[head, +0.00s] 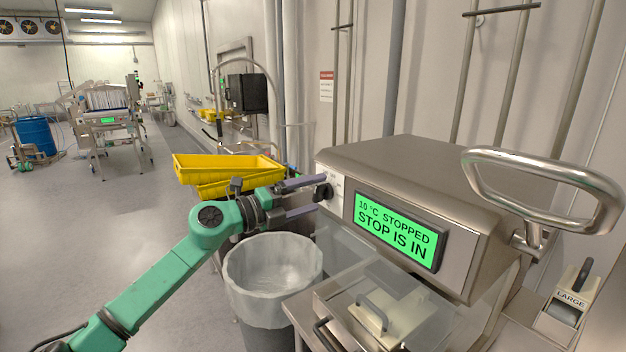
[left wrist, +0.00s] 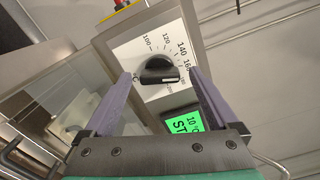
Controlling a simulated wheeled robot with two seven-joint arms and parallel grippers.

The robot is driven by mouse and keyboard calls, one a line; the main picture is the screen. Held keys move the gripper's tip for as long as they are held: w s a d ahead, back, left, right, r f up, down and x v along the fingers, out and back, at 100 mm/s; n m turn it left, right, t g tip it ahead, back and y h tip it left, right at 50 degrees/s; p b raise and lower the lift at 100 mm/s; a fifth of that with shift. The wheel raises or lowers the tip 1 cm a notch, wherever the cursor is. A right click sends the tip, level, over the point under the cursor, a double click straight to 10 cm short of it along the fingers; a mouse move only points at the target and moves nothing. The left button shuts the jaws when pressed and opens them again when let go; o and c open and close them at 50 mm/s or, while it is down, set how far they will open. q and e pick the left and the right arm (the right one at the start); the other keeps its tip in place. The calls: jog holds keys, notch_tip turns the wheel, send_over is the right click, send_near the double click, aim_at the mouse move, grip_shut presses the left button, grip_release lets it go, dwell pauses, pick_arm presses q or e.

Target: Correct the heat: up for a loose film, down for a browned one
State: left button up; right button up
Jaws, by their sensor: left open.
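The black heat knob (head: 323,191) sits on the left end of the steel machine (head: 400,165). In the left wrist view the knob (left wrist: 158,71) is at the centre of a white dial plate (left wrist: 150,48) numbered from 100 upward; I cannot tell its exact setting. My left gripper (head: 318,195) is open, its two purple fingers on either side of the knob, with visible gaps in the left wrist view (left wrist: 160,76). The green display (head: 400,228) reads "10 °C STOPPED" and "STOP IS IN". My right gripper is out of view. No film is identifiable.
A red button on yellow (left wrist: 121,3) is above the dial plate. A lined bin (head: 272,268) stands below my left gripper, with yellow crates (head: 228,168) behind. A bar handle (head: 545,190) juts from the machine's right. A block marked LARGE (head: 570,300) sits lower right.

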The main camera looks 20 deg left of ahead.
pick_arm(q)
jog(key=shift+w+d, duration=0.25)
jog(key=shift+d, duration=0.05)
jog(key=shift+a+f, duration=0.1)
jog(key=shift+a, duration=0.05)
jog(key=shift+c, duration=0.6)
jog(key=c, duration=1.2)
jog(key=shift+f+m+b, duration=0.15)
jog(key=shift+m+b, duration=0.55)
jog(key=shift+m, duration=0.1)
jog(key=shift+c, duration=0.2)
jog(key=shift+m+b, duration=0.35)
jog(key=shift+m, duration=0.55)
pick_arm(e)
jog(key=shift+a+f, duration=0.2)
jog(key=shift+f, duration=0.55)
pick_arm(q)
jog(key=o, duration=1.4)
jog(key=shift+c, duration=0.2)
